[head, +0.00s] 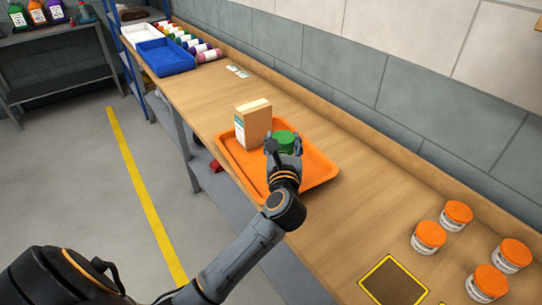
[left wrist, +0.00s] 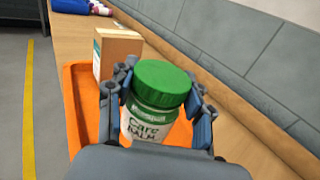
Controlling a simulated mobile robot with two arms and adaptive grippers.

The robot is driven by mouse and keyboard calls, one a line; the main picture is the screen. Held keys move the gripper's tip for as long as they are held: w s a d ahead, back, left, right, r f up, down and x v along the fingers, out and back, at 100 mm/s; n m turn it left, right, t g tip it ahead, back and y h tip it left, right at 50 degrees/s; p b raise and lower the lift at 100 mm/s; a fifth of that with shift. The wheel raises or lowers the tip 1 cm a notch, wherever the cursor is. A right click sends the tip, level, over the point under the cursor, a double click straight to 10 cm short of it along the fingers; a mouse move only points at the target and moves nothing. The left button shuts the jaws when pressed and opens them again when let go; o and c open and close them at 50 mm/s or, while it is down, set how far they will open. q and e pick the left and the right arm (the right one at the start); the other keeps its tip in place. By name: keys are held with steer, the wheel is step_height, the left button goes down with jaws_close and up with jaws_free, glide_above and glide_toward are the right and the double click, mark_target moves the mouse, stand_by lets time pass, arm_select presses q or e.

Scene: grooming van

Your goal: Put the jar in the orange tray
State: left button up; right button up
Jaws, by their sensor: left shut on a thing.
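The jar has a green lid and a white and green label reading "Care Balm"; it shows best in the left wrist view (left wrist: 158,95), upright between my fingers. In the head view its green lid (head: 284,139) shows above my left gripper (head: 283,155), which is shut on it. The orange tray (head: 318,170) lies on the bench under and around the jar; the gripper hides whether the jar touches the tray floor. A cardboard box (head: 255,124) stands upright in the tray, just behind and left of the jar. My right gripper is not in view.
Several white jars with orange lids (head: 430,236) stand on the bench at the right, near a yellow-edged dark square (head: 393,282). A blue tray (head: 165,58), a white tray (head: 142,34) and coloured rolls (head: 209,55) sit at the far end. The wall borders the bench.

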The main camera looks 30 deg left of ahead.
arm_select(q)
steer(key=w, duration=0.1)
steer(key=w+r, duration=0.1)
steer(key=w+r+y, duration=0.1)
steer(key=shift+a+n+g, duration=0.3)
steer(key=shift+n, duration=0.1)
steer(key=shift+x, duration=1)
steer(key=w+a+f, duration=0.1)
steer(key=a, duration=0.1)
steer(key=w+a+f, duration=0.1)
steer(key=a, duration=0.1)
steer(key=w+a+f+p, duration=0.1)
steer(key=w+a, duration=0.1)
steer(key=a, duration=0.1)
steer(key=shift+w+a+f, duration=0.15)
steer(key=shift+f, duration=0.1)
steer(key=a+f, duration=0.1)
steer(key=f, duration=0.1)
steer(key=w+a+f, duration=0.2)
steer(key=f, duration=0.1)
steer(key=shift+w+a+f+b, duration=0.15)
steer(key=shift+w+f+b, duration=0.1)
steer(key=shift+f+b, duration=0.1)
step_height(320, 180, down, 3)
steer(key=shift+w+a+f, duration=0.1)
steer(key=shift+a+f, duration=0.05)
steer(key=shift+f, duration=0.05)
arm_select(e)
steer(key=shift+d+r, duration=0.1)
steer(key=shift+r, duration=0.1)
